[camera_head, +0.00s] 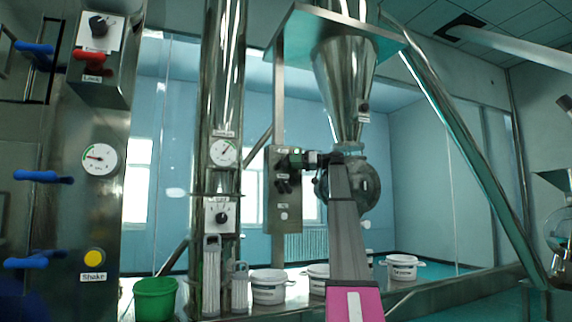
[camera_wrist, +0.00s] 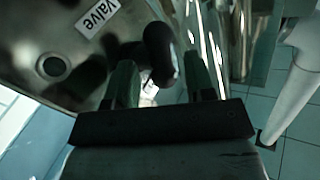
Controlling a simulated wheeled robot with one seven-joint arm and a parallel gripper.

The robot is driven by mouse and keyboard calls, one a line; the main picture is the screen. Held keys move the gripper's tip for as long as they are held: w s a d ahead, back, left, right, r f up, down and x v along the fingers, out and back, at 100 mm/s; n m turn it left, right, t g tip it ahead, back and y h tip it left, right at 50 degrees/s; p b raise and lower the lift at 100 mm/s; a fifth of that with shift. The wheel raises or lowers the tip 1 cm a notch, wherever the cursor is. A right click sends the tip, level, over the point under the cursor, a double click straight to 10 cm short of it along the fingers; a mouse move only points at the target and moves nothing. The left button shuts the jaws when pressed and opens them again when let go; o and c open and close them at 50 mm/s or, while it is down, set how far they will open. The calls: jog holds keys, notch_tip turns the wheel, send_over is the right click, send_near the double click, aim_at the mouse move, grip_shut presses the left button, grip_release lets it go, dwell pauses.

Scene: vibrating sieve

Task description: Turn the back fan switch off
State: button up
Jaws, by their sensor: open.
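A narrow grey control panel (camera_head: 284,222) hangs in the middle of the head view, with small dark switches (camera_head: 284,186) on it. Its labels are too small to read, so I cannot tell which is the back fan switch. My gripper (camera_head: 303,160) is by the upper part of this panel, partly hidden by its own parts. In the wrist view my gripper (camera_wrist: 161,82) is open, its two fingers apart. A black rounded knob (camera_wrist: 160,50) shows between and beyond the fingertips; contact is unclear. A white label reading "Valve" (camera_wrist: 98,17) is on the metal beside it.
A steel hopper (camera_head: 345,85) stands just right of the panel, and a tall steel column (camera_head: 222,90) left of it. White buckets (camera_head: 268,288) and a green bin (camera_head: 155,299) stand below. A cabinet (camera_head: 75,225) with blue handles is at left.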

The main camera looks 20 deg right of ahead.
aim_at(288, 162)
jog(key=shift+x, duration=2.1)
grip_shut()
jog(key=c, duration=0.9)
grip_release()
jog(key=n+h, duration=0.1)
jog(key=h, duration=0.1)
jog(key=n+g+h, duration=0.1)
jog(key=h, duration=0.2)
jog(key=shift+d+r+n+g, duration=0.1)
jog(key=shift+d+n+g, duration=0.05)
jog(key=shift+n+g, duration=0.15)
jog(key=h, duration=0.2)
jog(key=n+h, duration=0.1)
jog(key=h, duration=0.2)
jog(key=shift+d+n+g, duration=0.2)
jog(key=shift+n+g, duration=0.1)
jog(key=shift+g, duration=0.1)
